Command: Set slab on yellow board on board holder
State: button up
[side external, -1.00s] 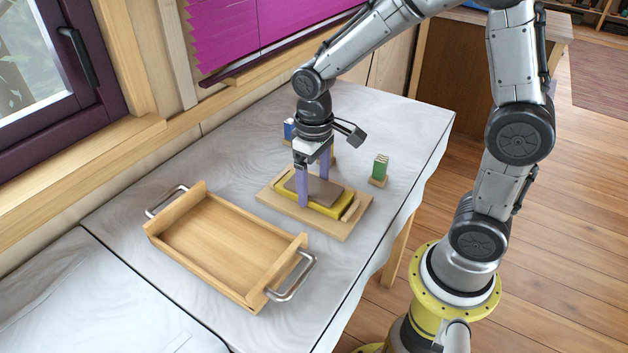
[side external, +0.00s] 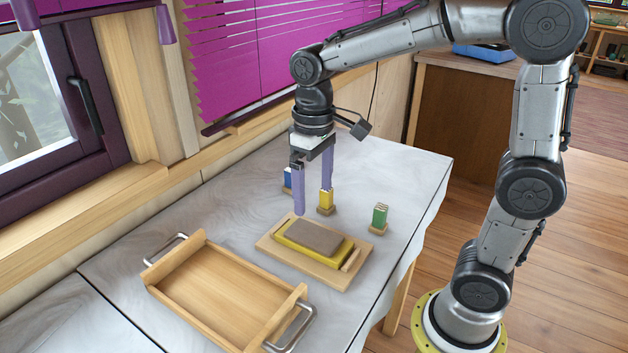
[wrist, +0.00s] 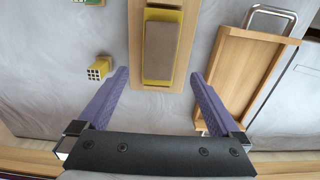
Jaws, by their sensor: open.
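The slab (side external: 315,237), a grey-brown block, lies flat on the yellow board (side external: 285,236), which sits on the wooden board holder (side external: 333,280). In the wrist view the slab (wrist: 159,50) lies along the yellow board (wrist: 164,13), with a yellow edge showing around it, on the holder (wrist: 137,78). My gripper (side external: 312,200) is open and empty, with its purple fingers apart, raised above and behind the slab. In the wrist view the fingertips (wrist: 160,72) stand wide apart to either side of the holder's near end. Nothing is between the fingers.
A wooden tray (side external: 215,290) with metal handles stands left of the holder. The window wall runs along the left.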

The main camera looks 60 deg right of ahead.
jog(key=s+d+r+t, duration=0.1)
jog(key=s+t, duration=0.4)
jog(key=s, duration=0.9)
jog(key=shift+s+r+t, duration=0.2)
jog(key=shift+s+t, duration=0.1)
